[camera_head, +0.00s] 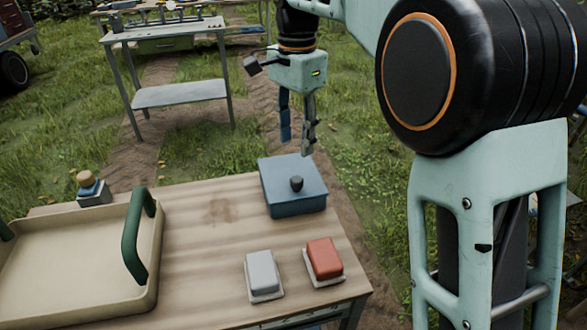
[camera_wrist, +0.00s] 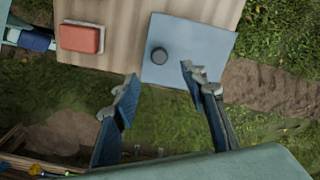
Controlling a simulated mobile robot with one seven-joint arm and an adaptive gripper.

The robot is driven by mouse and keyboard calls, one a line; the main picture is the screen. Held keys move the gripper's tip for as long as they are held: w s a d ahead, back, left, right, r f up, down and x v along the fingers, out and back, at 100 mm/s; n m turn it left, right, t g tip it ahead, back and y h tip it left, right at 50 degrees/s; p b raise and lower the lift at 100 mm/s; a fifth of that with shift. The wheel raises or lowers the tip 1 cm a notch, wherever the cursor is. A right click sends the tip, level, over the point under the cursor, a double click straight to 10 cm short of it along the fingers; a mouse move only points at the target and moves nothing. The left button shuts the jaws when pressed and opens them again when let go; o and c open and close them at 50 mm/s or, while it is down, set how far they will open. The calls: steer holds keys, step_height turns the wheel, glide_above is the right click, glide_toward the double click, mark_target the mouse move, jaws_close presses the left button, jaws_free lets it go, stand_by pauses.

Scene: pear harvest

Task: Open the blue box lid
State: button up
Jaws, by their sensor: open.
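The blue box (camera_head: 295,199) stands at the far right corner of the wooden table, with its lid (camera_head: 280,178) on. A dark round knob (camera_head: 297,184) sticks up from the lid's middle. In the wrist view the lid (camera_wrist: 197,38) and its knob (camera_wrist: 159,56) show from above. My gripper (camera_head: 297,148) hangs above and just behind the box in the head view, pointing down. Its fingers are apart and empty. In the wrist view my gripper (camera_wrist: 158,78) has the knob in line with the gap between the fingertips, clear of both.
A white block (camera_head: 262,272) and a red block (camera_head: 324,258) lie on small trays at the table's front right. A beige tray (camera_head: 75,302) with green handles fills the left side. A small jar (camera_head: 92,188) stands behind it. The table's middle (camera_head: 200,215) is clear.

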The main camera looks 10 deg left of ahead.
mark_target(296, 179)
step_height(296, 179, down, 11)
steer(key=shift+d+r+b, duration=0.1)
steer(key=shift+r+b, duration=0.1)
steer(key=shift+b, duration=1.05)
jaws_close()
